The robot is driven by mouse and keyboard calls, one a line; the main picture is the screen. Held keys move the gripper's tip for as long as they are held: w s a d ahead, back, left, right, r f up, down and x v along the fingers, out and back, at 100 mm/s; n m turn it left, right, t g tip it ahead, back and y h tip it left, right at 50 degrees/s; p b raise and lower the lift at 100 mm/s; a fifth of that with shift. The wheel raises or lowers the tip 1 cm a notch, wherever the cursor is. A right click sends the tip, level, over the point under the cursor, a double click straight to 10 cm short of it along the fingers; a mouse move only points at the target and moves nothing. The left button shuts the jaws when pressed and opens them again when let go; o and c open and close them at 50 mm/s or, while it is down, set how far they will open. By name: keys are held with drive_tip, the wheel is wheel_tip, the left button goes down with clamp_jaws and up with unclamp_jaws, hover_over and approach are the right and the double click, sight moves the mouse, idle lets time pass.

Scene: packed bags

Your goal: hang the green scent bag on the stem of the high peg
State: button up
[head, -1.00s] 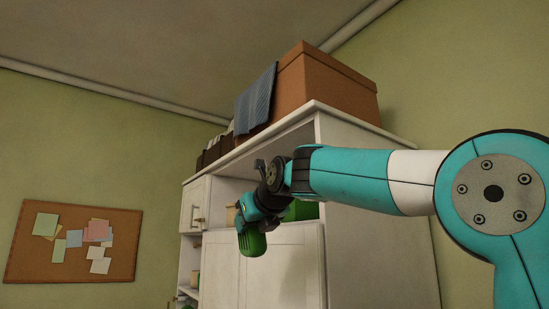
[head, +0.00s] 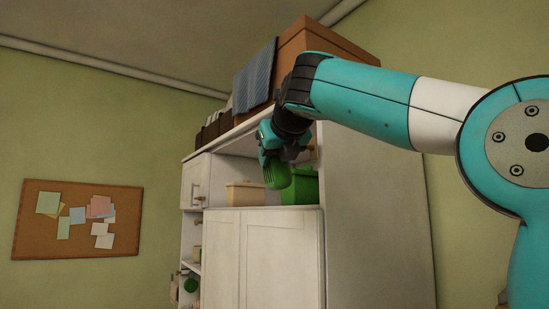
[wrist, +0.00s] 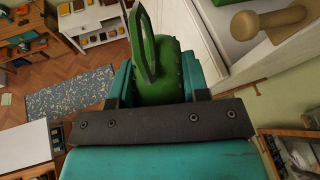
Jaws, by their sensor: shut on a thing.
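My gripper (head: 270,148) is shut on the green scent bag (head: 278,176), which hangs below it in front of the cabinet's open upper shelf. In the wrist view the bag (wrist: 172,62) sits between my teal fingers (wrist: 158,88), and its green loop (wrist: 144,42) stands up free and open. A pale wooden peg (wrist: 285,19) with a round knob shows at the upper right of the wrist view, by a white surface. The bag and loop are apart from it in the picture. In the head view I cannot make out this peg clearly.
A white cabinet (head: 375,220) stands behind my arm. Its upper shelf holds a beige box (head: 245,194) and a green box (head: 303,187). A brown box (head: 335,45) with a blue cloth (head: 256,76) lies on top. A green item (head: 190,286) hangs lower left.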

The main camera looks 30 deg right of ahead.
drive_tip(key=d+b, duration=0.4)
drive_tip(key=d, duration=0.5)
drive_tip(key=shift+w+f, duration=0.15)
idle(0.5)
drive_tip(key=shift+d, duration=0.15)
idle(0.6)
